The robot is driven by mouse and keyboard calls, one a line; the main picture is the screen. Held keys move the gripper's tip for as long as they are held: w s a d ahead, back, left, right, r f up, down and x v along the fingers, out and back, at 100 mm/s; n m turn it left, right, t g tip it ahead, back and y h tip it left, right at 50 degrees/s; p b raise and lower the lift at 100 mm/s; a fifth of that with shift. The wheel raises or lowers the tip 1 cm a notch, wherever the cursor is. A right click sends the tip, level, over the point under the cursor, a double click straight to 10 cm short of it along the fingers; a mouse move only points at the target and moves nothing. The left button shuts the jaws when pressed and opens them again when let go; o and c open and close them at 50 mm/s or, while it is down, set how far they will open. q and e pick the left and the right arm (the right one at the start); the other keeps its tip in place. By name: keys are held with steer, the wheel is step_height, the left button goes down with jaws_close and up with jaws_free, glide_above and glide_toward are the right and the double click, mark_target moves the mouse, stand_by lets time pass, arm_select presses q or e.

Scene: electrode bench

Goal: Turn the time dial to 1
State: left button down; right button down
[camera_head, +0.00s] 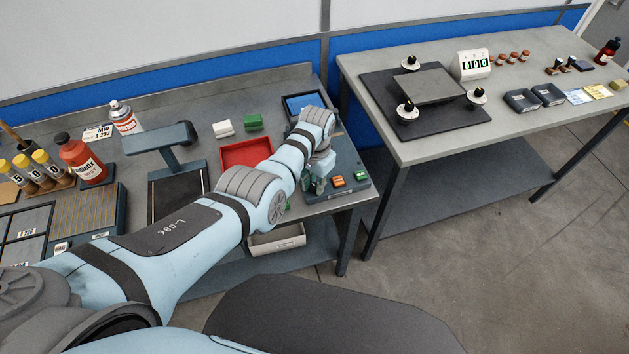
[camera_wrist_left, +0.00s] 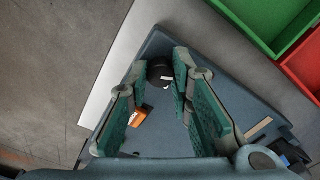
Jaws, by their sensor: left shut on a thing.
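The dark blue control box (camera_head: 352,194) stands at the right end of the near bench, with orange and green buttons on its top. My left gripper (camera_head: 318,186) points down over this box and hides part of its top. In the left wrist view, a round black dial (camera_wrist_left: 159,72) with a white mark sits between the green fingertips. My left gripper in that view (camera_wrist_left: 163,68) is shut on the dial. An orange button (camera_wrist_left: 138,117) lies beside one finger. The dial's numbers cannot be read. My right gripper is not in view.
A dark stand (camera_head: 178,140) is further left. A second table (camera_head: 440,136) with a counter display (camera_head: 471,64) stands right, across a gap.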

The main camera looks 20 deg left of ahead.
arm_select(q)
steer(key=shift+n, duration=2.2)
steer(key=c, duration=1.4)
jaws_free()
steer(key=shift+c, duration=0.2)
step_height(320, 180, up, 12)
steer(key=shift+d, duration=0.15)
